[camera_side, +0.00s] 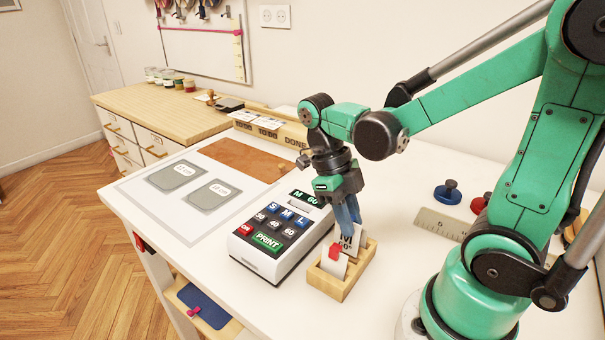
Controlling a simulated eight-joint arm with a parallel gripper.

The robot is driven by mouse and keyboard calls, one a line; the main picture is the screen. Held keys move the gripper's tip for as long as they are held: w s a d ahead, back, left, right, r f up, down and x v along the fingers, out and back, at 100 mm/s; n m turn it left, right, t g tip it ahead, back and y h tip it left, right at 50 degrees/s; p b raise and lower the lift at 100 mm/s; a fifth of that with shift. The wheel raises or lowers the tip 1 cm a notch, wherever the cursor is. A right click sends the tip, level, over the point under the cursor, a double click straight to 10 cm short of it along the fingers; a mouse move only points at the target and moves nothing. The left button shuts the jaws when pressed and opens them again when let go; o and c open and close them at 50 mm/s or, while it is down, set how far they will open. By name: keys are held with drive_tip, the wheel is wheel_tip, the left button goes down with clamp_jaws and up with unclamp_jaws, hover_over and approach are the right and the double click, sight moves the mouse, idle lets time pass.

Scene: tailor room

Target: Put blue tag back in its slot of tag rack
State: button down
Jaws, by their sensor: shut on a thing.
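The tag rack (327,284) is a small light-wood tray on the white table, right of the label printer. My gripper (349,222) points down over its back part and is shut on the blue tag (347,240), a white card marked "M" and "60°". Blue shows between and along the jaws above the card. The card's lower part is within or just behind the rack's outline; I cannot tell whether it is seated in a slot. A white tag with a red mark (335,252) stands in the rack in front of it.
The label printer (270,243) stands close to the rack's left. Grey templates (175,175) and a brown mat (243,158) lie farther left. A ruler (440,224), a blue knob-like piece (447,193) and a red one (479,203) lie right.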

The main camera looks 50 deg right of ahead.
idle(0.4)
drive_tip(key=shift+f, duration=1.5)
drive_tip(key=shift+f, duration=0.1)
drive_tip(key=c, duration=0.7)
unclamp_jaws()
drive_tip(key=shift+o, duration=0.2)
drive_tip(key=shift+v, duration=2.8)
